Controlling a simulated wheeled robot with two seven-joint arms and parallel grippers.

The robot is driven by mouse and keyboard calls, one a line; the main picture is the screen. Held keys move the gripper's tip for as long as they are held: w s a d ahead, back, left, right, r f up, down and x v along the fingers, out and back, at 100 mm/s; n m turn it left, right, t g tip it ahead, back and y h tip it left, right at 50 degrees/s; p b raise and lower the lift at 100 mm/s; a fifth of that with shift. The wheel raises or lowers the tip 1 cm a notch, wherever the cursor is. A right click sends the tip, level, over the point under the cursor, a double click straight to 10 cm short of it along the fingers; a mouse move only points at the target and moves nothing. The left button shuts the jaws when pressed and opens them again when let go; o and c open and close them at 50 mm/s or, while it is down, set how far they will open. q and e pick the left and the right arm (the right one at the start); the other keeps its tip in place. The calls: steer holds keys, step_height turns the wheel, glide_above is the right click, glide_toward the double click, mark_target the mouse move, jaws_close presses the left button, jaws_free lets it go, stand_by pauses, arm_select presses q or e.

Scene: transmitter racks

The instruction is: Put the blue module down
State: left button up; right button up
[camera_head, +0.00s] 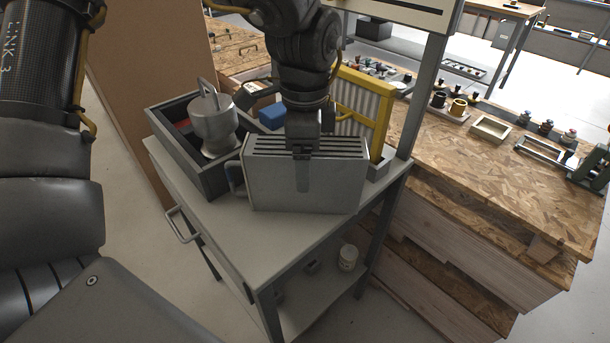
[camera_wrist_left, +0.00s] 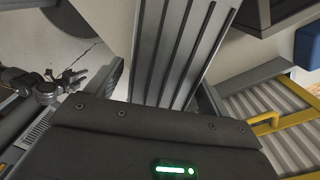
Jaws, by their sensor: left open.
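A grey box-shaped module (camera_head: 305,185) with dark slots along its top and a handle at its left end stands upright on the cart top. Its slotted top also shows in the left wrist view (camera_wrist_left: 180,55). My left gripper (camera_head: 303,165) is open and points down at the middle of this module, one finger in front of its near face. The far finger is hidden. A small blue block (camera_head: 272,116) lies behind the module, partly covered by my wrist; blue also shows in the left wrist view (camera_wrist_left: 308,45). A dark jointed part, possibly my right gripper, shows small in that view.
A dark tray (camera_head: 203,182) holding a silver canister (camera_head: 214,128) stands left of the module. A yellow-framed ribbed panel (camera_head: 378,112) stands close behind it at right. A cart post (camera_head: 424,90) rises at right. The cart top's front (camera_head: 262,240) is bare.

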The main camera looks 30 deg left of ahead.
arm_select(q)
steer(key=shift+c, duration=0.4)
arm_select(e)
steer(key=shift+r, duration=0.1)
arm_select(q)
steer(key=c, duration=0.5)
jaws_close()
steer(key=shift+r, duration=0.15)
